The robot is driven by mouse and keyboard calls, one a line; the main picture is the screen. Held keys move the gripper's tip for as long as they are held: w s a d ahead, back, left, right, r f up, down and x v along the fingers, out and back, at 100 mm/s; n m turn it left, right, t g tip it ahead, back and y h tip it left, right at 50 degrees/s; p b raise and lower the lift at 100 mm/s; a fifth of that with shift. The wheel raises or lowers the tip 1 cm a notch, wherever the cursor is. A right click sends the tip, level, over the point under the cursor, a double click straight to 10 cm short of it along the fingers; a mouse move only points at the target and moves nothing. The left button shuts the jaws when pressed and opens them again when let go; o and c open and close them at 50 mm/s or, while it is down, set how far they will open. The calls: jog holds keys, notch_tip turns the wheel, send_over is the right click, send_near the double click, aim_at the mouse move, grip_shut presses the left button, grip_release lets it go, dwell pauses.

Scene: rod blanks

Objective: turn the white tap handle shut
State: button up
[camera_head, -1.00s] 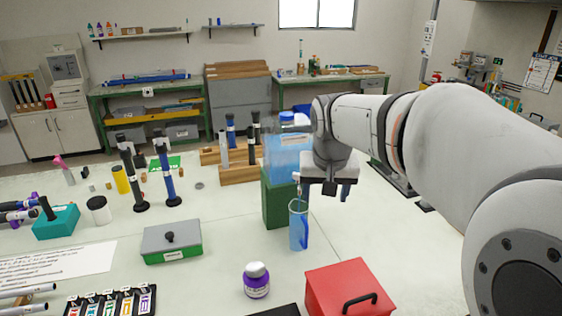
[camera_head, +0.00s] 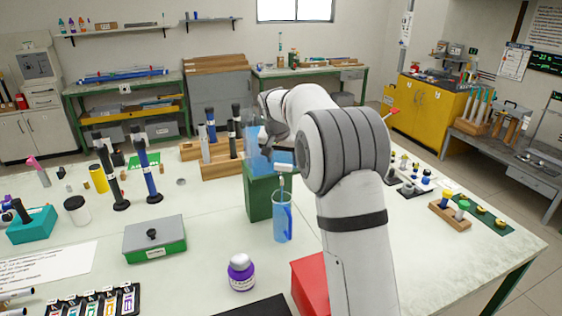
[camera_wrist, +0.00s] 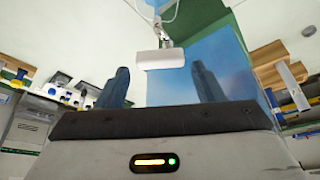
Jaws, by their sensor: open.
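The white tap handle (camera_wrist: 160,60) shows in the wrist view just beyond my fingertips, near the middle of the gap between them. In the head view the handle (camera_head: 284,168) is small, above the blue jug (camera_head: 283,218). The tap is at the clear blue water tank (camera_head: 252,135), which stands on a green block (camera_head: 258,195). My gripper (camera_wrist: 160,68) is open, with one finger to each side of the handle's line and nothing visibly held. In the head view my gripper is beside the tank, largely hidden by my arm. Contact with the handle cannot be told.
A red box (camera_head: 308,285) and a purple-labelled bottle (camera_head: 240,272) stand in front of the jug. A wooden rack with dark-topped rods (camera_head: 222,168) stands behind left of the tank. A grey-green box (camera_head: 155,240) lies to the left. Bare table lies between them.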

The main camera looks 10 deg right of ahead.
aim_at(283, 167)
jog(key=shift+x, duration=1.25)
